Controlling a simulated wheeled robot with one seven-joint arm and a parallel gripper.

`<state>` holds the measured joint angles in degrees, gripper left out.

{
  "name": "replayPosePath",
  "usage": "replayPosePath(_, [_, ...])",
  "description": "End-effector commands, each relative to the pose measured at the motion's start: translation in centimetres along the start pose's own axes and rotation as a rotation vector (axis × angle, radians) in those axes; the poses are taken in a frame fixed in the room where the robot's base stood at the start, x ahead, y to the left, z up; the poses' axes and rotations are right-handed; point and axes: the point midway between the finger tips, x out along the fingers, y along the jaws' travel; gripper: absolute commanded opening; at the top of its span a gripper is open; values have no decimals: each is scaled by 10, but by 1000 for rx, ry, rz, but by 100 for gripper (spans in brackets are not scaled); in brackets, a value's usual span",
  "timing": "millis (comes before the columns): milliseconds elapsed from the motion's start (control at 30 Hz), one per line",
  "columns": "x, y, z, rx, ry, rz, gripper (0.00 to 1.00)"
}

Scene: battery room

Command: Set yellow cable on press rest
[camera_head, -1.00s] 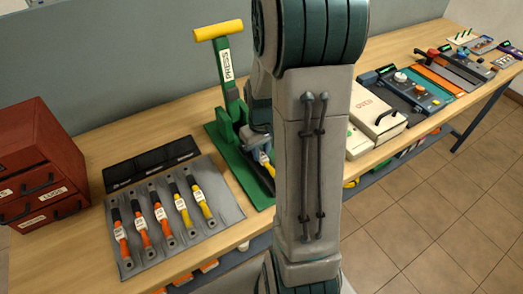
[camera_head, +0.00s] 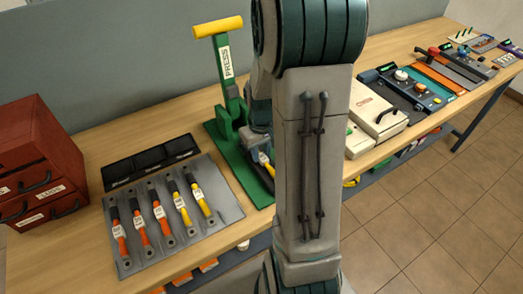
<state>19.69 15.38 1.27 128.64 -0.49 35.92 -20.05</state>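The green press (camera_head: 226,120) stands on the bench left of my arm, its yellow-handled lever (camera_head: 218,29) raised. A yellow cable with a white label (camera_head: 265,158) shows at the press's right side, at my gripper (camera_head: 262,143). My upper arm hides much of the gripper, the cable's far end and the press rest. I cannot tell whether the fingers hold the cable or whether it touches the rest. Two other yellow cables (camera_head: 201,199) lie on the grey mat (camera_head: 223,188), right of the orange cables (camera_head: 140,231).
A red drawer cabinet (camera_head: 40,150) stands at the left. A black tray (camera_head: 150,162) lies behind the mat. Right of my arm are a cream oven (camera_head: 375,112), a blue device (camera_head: 425,90) and other equipment. Bare bench shows between the cabinet and mat.

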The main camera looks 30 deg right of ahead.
Motion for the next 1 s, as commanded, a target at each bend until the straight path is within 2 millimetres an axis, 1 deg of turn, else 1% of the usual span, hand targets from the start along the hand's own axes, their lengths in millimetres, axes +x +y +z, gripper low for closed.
replayPosePath(33, [0, 0, 0, 0, 0, 0, 41])
replayPosePath(67, [0, 0, 0, 0, 0, 0, 47])
replayPosePath(333, [-1, 0, 0, 0, 0, 0, 47])
replayPosePath(467, [-8, 0, -1, 0, 2, 1, 47])
replayPosePath(567, [-22, 0, -1, 0, 5, 2, 47])
replayPosePath(667, [-44, 0, -2, 0, 7, 3, 47])
replayPosePath(800, [-77, 0, -1, 0, 7, 3, 47])
replayPosePath(900, [-99, 0, -1, 0, 5, 2, 47])
replayPosePath(1000, [-116, 0, -1, 0, 4, 2, 47])
